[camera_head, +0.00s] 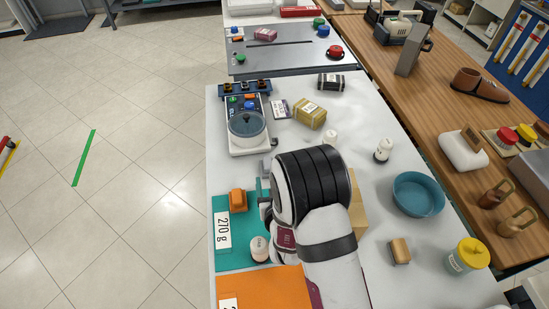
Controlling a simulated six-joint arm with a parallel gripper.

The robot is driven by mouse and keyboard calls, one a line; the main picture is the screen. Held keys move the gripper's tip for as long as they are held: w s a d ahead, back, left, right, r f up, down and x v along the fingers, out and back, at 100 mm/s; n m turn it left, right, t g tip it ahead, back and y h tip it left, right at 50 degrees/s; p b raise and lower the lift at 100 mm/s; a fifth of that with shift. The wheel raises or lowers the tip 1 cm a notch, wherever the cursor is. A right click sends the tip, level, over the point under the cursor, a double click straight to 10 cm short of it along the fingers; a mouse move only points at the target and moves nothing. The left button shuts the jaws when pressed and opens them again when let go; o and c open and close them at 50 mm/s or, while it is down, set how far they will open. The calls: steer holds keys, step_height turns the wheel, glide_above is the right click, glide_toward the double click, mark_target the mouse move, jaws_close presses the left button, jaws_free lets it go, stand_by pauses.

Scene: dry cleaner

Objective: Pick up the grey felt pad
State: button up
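I cannot make out a grey felt pad in this view; it may be hidden behind my arm. My white arm with black bands reaches over the white table (372,262) from the front. The dark end part of my gripper (266,212) shows at the left of the arm, above the teal mat's right edge. Its fingertips are mostly hidden by the wrist, so I cannot see whether it is open or holds anything.
A teal mat (238,255) marked 270 g bears an orange block (238,200). A small white jar (260,248) stands near my gripper. An orange board (262,285) lies in front. A scale with a lidded pot (247,127) stands behind; a blue bowl (418,194) is right.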

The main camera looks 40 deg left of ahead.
steer(key=x, duration=0.9)
steer(key=shift+d+f, duration=0.1)
jaws_close()
